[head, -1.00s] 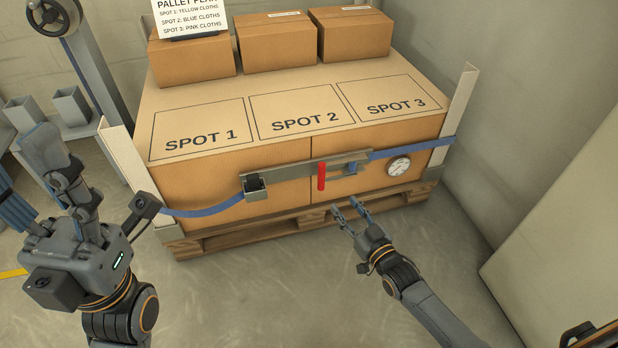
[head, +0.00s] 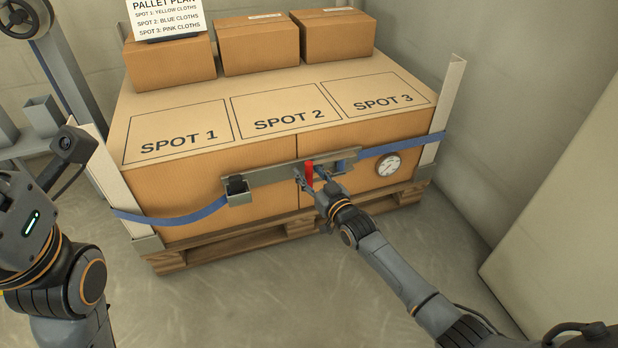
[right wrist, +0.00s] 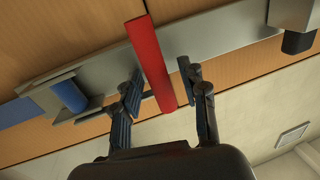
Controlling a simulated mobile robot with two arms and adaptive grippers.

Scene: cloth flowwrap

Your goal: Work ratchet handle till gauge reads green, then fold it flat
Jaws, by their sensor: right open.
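The red ratchet handle (head: 309,173) hangs down from the metal ratchet bar (head: 270,175) on the pallet's front. My right gripper (head: 308,182) is at the handle, its fingers open on either side of it. In the right wrist view the red handle (right wrist: 151,60) stands between the spread fingertips (right wrist: 160,78), with gaps showing on both sides. The round white gauge (head: 388,165) is on the box front at the right; its reading is too small to tell. My left gripper (head: 15,190) is partly cut off at the left edge, and its fingers are unclear.
A blue strap (head: 180,218) runs from the ratchet to the corner posts. Boxes marked with spots (head: 225,143) stand on a wooden pallet (head: 240,245). A grey panel (head: 570,230) stands at the right. The floor in front is clear.

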